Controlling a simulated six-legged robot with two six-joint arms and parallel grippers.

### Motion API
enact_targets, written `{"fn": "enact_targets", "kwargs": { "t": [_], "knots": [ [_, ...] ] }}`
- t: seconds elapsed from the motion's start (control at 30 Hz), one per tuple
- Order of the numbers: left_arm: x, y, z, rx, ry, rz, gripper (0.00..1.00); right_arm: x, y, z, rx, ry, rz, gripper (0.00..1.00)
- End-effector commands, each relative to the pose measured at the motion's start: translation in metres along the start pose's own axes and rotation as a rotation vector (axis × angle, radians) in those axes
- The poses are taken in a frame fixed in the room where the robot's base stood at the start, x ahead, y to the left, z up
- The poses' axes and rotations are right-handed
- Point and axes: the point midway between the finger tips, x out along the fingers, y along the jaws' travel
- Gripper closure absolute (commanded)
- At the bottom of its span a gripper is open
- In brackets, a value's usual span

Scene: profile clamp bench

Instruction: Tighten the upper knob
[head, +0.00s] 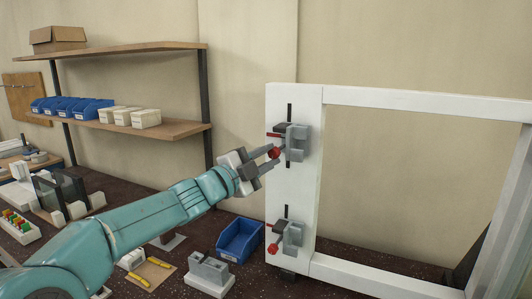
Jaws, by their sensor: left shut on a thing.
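The upper knob (274,153) is red and sits on the upper grey clamp (296,143), which is fixed to the upright of the white frame (308,190). My left gripper (271,156) is shut on the upper knob, with a finger on either side of it. The fingers partly hide the knob and the clamp's left side. A matching lower clamp (292,236) with a red lower knob (272,248) is below on the same upright, apart from my gripper. My right gripper is not in view.
A blue bin (241,240) and a grey block fixture (208,273) stand on the dark bench below my left arm. A wooden shelf (165,131) with blue and white bins is behind at the left. The wide opening of the white frame is empty.

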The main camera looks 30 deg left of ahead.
Motion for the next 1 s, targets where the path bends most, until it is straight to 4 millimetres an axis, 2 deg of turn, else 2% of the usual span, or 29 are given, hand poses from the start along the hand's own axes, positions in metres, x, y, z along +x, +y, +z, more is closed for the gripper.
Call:
{"fn": "enact_targets", "kwargs": {
  "t": [0.53,0.57,0.63,1.0],
  "knots": [
    [0.0000,-0.0011,-0.0005,0.026,0.001,0.008,1.00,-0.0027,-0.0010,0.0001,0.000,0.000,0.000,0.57],
    [0.0000,-0.0011,-0.0005,0.026,0.001,0.008,0.69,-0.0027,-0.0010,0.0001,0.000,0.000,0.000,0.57],
    [0.0000,-0.0011,-0.0005,0.025,0.001,0.008,0.46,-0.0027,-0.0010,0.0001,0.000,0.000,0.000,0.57],
    [-0.0055,-0.0006,0.0003,0.025,0.000,0.008,0.46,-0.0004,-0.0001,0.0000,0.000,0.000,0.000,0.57]
  ]
}}
